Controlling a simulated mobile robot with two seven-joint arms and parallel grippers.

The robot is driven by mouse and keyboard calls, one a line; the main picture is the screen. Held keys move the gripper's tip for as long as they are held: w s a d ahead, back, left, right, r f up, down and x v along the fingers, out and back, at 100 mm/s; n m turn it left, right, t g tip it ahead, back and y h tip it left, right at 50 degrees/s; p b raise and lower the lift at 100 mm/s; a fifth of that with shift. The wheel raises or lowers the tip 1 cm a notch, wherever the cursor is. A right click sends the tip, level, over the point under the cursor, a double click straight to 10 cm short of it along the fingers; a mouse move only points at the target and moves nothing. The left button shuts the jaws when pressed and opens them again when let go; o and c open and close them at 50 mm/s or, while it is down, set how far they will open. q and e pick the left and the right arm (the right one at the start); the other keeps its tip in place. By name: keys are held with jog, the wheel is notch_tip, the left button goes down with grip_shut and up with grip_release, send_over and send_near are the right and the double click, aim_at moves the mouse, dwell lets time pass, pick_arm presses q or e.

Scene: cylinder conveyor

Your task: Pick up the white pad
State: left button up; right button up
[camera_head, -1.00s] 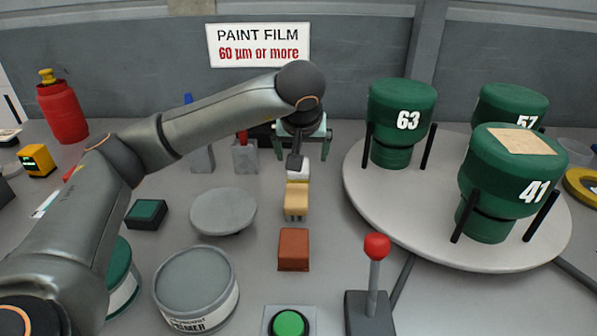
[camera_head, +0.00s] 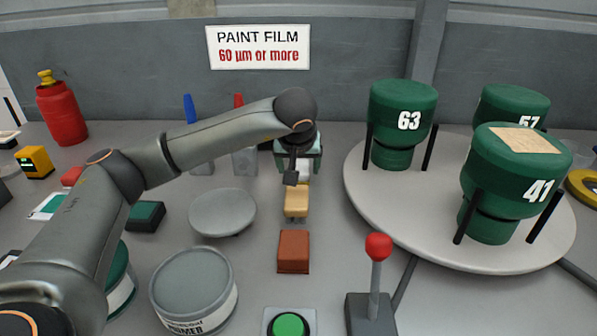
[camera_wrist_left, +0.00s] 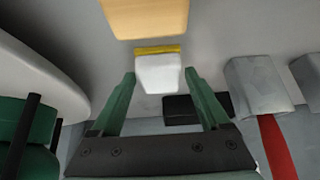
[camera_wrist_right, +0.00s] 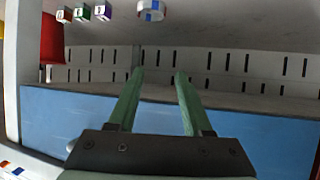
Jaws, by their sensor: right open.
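The white pad (camera_wrist_left: 160,72) is a small white block with a yellow edge. In the left wrist view it sits just ahead of and between the fingertips of my left gripper (camera_wrist_left: 158,82), which is open around its near part. In the head view the white pad (camera_head: 303,168) is partly hidden behind my left wrist, at the far end of a row of blocks. My left gripper (camera_head: 300,160) is over it there, mostly hidden by the arm. My right gripper (camera_wrist_right: 158,78) is open and empty in the right wrist view, away from the pad.
A tan block (camera_head: 296,203) is close in front of the pad, then a brown block (camera_head: 293,251). A round turntable (camera_head: 362,205) with numbered green cylinders (camera_head: 403,110) stands to the right. A grey disc (camera_head: 222,212) lies left. A red-knobbed lever (camera_head: 376,285) stands in front.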

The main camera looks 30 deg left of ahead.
aim_at(299, 162)
pick_arm(q)
jog(key=c, duration=1.1)
jog(key=shift+r, duration=0.1)
jog(key=shift+r, duration=0.45)
jog(key=shift+r+p, duration=0.45)
jog(key=shift+r, duration=0.5)
jog(key=v, duration=0.3)
jog(key=shift+s+d+r+p, duration=0.1)
jog(key=shift+d+r+p, duration=0.1)
jog(key=shift+d+p, duration=0.1)
jog(key=s+d+r+p, duration=0.2)
jog(key=s+d+r, duration=0.5)
jog(key=s, duration=0.2)
jog(key=shift+s, duration=0.25)
pick_arm(e)
jog(key=s+f+g, duration=0.3)
jog(key=s, duration=0.1)
jog(key=shift+a+f, duration=0.2)
jog(key=shift+a, duration=0.15)
